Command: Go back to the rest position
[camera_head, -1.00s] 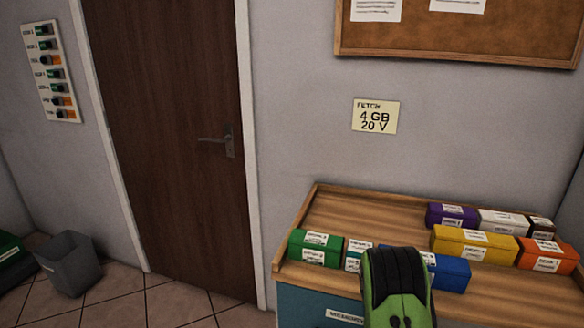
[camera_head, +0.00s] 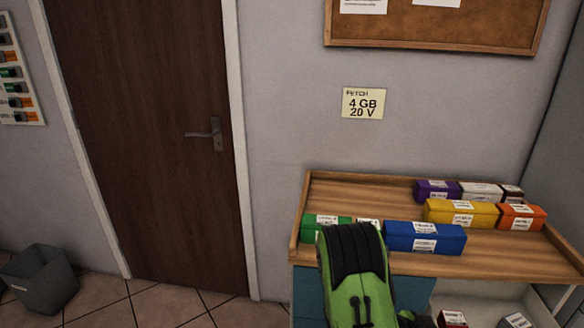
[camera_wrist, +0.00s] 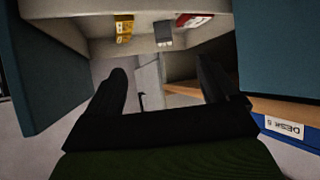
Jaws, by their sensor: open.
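My gripper (camera_wrist: 160,90) shows in the wrist view with its two dark fingers spread apart and nothing between them. It points toward a grey-white shelf or drawer space with small boxes at its top edge. In the head view my green and black arm rises in front of the workbench (camera_head: 350,187), hiding part of the green box and the bench's front edge. The gripper fingers cannot be made out in the head view.
A blue box (camera_head: 425,237), a yellow box (camera_head: 461,212) and an orange box (camera_head: 521,217) stand on the bench, with a purple box (camera_head: 437,190) behind. Small boxes (camera_head: 452,318) lie in the space below. A grey bin (camera_head: 40,278) stands by the closed door (camera_head: 150,140).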

